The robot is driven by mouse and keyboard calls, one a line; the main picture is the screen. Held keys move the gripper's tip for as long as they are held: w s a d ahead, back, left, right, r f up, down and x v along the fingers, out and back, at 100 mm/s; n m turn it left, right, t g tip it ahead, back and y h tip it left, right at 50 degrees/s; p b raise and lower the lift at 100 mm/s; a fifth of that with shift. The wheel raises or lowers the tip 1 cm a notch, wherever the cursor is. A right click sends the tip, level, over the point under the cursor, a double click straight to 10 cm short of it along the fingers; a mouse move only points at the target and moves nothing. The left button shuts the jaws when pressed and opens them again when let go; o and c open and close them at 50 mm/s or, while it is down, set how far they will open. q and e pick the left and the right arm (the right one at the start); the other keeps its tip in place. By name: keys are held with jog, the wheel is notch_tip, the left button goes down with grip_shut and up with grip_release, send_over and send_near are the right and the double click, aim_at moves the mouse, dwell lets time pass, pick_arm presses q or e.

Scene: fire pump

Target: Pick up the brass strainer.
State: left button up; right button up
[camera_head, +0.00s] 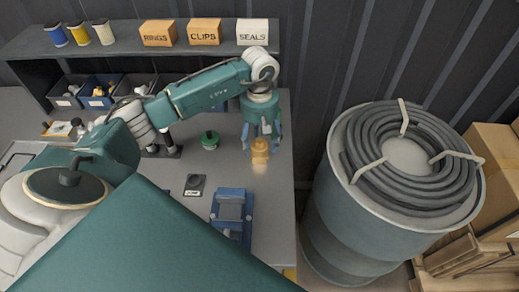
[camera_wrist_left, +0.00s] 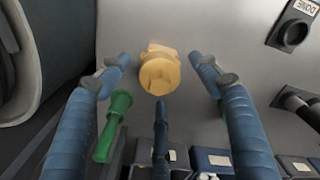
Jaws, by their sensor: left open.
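The brass strainer (camera_head: 260,153) stands on the grey bench near its right edge. In the left wrist view the strainer (camera_wrist_left: 160,74) shows its round, yellow-gold end, between the tips of two blue fingers. My left gripper (camera_head: 261,140) is open and points down over the strainer, with its fingertips around the strainer's upper part. In the left wrist view the fingers of this gripper (camera_wrist_left: 161,66) are spread, with gaps to the strainer on both sides. I cannot tell whether any finger touches it. My right gripper is not in view.
A green part (camera_head: 210,141) stands left of the strainer. A blue vise (camera_head: 231,212) and a black part on a card (camera_head: 194,186) are nearer. Bins (camera_head: 101,92) and a shelf (camera_head: 120,39) line the back. A drum with coiled hose (camera_head: 352,215) stands right of the bench.

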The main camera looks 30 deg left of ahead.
pick_arm(q)
grip_shut()
jog(key=shift+w+r, duration=0.1)
dwell(0.4)
